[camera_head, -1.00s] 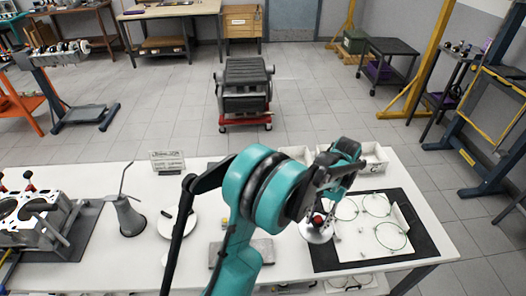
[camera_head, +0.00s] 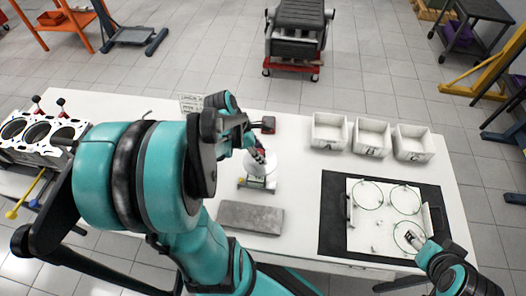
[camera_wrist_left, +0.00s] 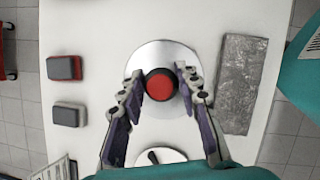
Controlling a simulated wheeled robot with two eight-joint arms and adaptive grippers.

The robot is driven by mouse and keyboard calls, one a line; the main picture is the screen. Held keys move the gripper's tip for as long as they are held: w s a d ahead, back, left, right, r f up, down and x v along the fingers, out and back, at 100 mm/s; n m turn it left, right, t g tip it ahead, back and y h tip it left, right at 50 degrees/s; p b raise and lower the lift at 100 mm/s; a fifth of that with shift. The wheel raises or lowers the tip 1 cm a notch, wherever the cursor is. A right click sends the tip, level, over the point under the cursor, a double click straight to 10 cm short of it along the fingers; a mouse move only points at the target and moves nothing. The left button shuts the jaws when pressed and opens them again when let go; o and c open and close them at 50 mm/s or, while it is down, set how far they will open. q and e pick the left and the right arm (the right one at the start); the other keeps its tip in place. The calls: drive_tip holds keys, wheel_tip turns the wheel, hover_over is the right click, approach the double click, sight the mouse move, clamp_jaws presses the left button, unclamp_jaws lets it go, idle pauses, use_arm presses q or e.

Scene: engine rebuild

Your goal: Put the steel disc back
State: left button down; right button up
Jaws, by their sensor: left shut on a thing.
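The steel disc (camera_head: 266,168) is a round, bright plate with a red knob on top. My left gripper (camera_head: 257,152) is shut on the knob and holds the disc over the white table. In the left wrist view, the red knob (camera_wrist_left: 160,86) sits between the two fingers (camera_wrist_left: 162,88), and the shiny disc (camera_wrist_left: 150,55) spreads out beneath them. A small stand (camera_head: 256,183) shows partly under the disc; I cannot tell whether they touch. My right gripper (camera_head: 414,240) is low over the white board on the black mat; its jaw opening is unclear.
A grey slab (camera_head: 250,217) lies in front of the disc. Three white bins (camera_head: 372,136) stand at the back right. The black mat (camera_head: 335,215) carries a white board (camera_head: 375,236) with green rings. An engine block (camera_head: 38,135) is at far left.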

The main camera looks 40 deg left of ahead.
use_arm(q)
drive_tip(key=shift+a+f+n, duration=0.1)
drive_tip(key=shift+a+n, duration=0.15)
drive_tip(key=shift+n, duration=0.15)
drive_tip(key=w+a+f+b, duration=0.1)
drive_tip(key=w+a+f, duration=0.1)
drive_tip(key=w, duration=0.1)
drive_tip(key=w+a+f+b, duration=0.2)
drive_tip(key=w, duration=0.1)
drive_tip(key=w+a+f+b, duration=0.1)
drive_tip(key=w+a+f, duration=0.1)
drive_tip(key=w+f, duration=0.1)
drive_tip(key=shift+w, duration=0.35)
drive_tip(key=shift+f+b, duration=1.1)
drive_tip(key=shift+f, duration=0.85)
drive_tip(key=shift+f, duration=0.1)
drive_tip(key=c, duration=1.1)
unclamp_jaws()
